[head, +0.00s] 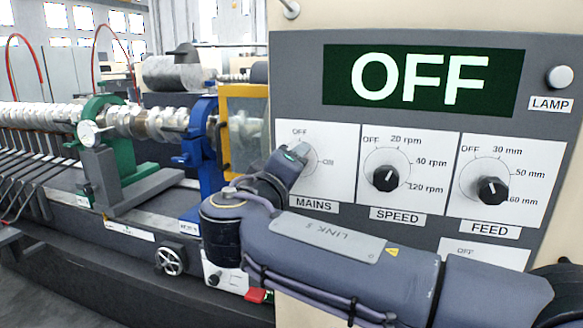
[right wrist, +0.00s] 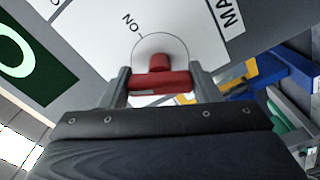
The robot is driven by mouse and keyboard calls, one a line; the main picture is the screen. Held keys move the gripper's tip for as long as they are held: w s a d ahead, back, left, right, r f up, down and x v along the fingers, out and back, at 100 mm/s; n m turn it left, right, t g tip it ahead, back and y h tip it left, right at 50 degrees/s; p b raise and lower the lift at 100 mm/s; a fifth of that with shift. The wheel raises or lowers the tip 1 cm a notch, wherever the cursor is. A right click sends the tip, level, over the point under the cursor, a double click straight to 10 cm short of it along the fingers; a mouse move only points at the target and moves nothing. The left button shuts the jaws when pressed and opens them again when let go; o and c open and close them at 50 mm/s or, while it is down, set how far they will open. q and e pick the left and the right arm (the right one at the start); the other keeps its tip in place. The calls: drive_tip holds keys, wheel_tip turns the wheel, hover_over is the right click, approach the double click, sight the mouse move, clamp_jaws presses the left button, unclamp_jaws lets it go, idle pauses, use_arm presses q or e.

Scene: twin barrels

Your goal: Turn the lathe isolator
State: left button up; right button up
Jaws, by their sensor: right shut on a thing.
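The MAINS switch panel (head: 336,185), marked OFF at the top and ON at the right, is at the left of the control board. My right gripper (head: 299,152) reaches its dial and hides the knob in the head view. In the right wrist view the red knob (right wrist: 160,80) sits between the two fingers of my right gripper (right wrist: 160,84), which is shut on it. The ON mark lies to the upper left of the knob there. The display (head: 420,80) reads OFF. My left gripper is not in view.
The SPEED knob (head: 386,178) and FEED knob (head: 493,190) are to the right of the MAINS dial. A lamp (head: 560,76) is at the upper right. The lathe, with a blue steady (head: 203,150) and a yellow-framed guard (head: 240,125), stands to the left of the board.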

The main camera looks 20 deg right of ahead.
drive_tip(key=n+p, duration=0.1)
drive_tip(key=n, duration=0.4)
drive_tip(key=shift+n+p, duration=0.3)
drive_tip(key=shift+p, duration=0.05)
idle(0.4)
drive_tip(key=o, duration=1)
drive_tip(key=b+v, duration=0.1)
drive_tip(key=v, duration=0.6)
drive_tip(key=shift+s+a, duration=0.25)
drive_tip(key=shift+s, duration=0.1)
